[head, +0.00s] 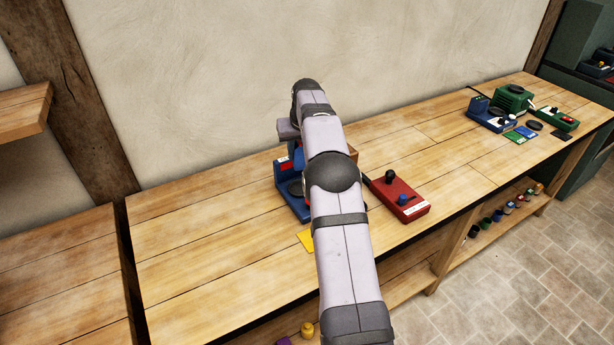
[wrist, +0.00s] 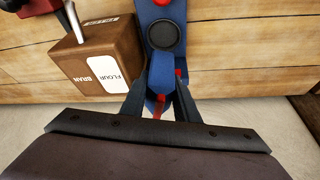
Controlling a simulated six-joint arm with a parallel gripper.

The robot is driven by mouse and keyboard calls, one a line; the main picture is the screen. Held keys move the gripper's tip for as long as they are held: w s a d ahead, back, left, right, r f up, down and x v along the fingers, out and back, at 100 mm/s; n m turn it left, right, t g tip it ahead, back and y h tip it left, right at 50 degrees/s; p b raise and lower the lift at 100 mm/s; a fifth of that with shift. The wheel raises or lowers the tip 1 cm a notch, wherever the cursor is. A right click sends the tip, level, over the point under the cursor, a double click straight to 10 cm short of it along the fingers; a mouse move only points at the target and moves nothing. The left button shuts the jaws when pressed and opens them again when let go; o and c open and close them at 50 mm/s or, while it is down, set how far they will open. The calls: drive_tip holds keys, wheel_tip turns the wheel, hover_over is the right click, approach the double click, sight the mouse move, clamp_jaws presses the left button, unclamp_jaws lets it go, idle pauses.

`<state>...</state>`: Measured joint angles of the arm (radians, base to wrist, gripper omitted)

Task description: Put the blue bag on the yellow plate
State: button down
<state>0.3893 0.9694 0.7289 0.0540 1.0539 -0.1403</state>
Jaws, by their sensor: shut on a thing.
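My gripper (wrist: 161,90) is shut on a blue bag (wrist: 157,104), which shows between the two fingers in the wrist view with a small red patch by it. In the head view a bit of blue (head: 298,158) shows beside my arm under the gripper end, probably this bag. The fingers are over or close to a blue scale-like device (head: 290,205) with a black round pan; I cannot tell whether the bag touches it. The yellow plate (head: 305,240) lies flat on the bench in front of that device, partly hidden by my arm.
A wooden box (wrist: 72,68) labelled flour and bran stands beside the blue device. A red box (head: 400,198) with knobs lies to the right. Green and blue devices and small flat plates (head: 515,138) are at the bench's far right. The bench's left part is clear.

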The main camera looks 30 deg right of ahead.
drive_tip(key=shift+s, duration=0.1)
drive_tip(key=shift+s+a, duration=0.1)
drive_tip(key=shift+s, duration=0.8)
drive_tip(key=s+a+f+m, duration=0.1)
drive_tip(key=s+a, duration=0.1)
drive_tip(key=s, duration=0.6)
drive_tip(key=s+a+f, duration=0.2)
drive_tip(key=s, duration=0.6)
drive_tip(key=shift+h, duration=0.3)
drive_tip(key=shift+w+a+f+p, duration=0.15)
drive_tip(key=shift+f+p, duration=0.6)
drive_tip(key=shift+f, duration=1.65)
drive_tip(key=shift+w+f+p, duration=0.1)
drive_tip(key=shift+f+p, duration=0.6)
drive_tip(key=shift+f, duration=1.7)
drive_tip(key=shift+f, duration=0.15)
drive_tip(key=c, duration=1.4)
unclamp_jaws()
drive_tip(key=shift+o, duration=0.2)
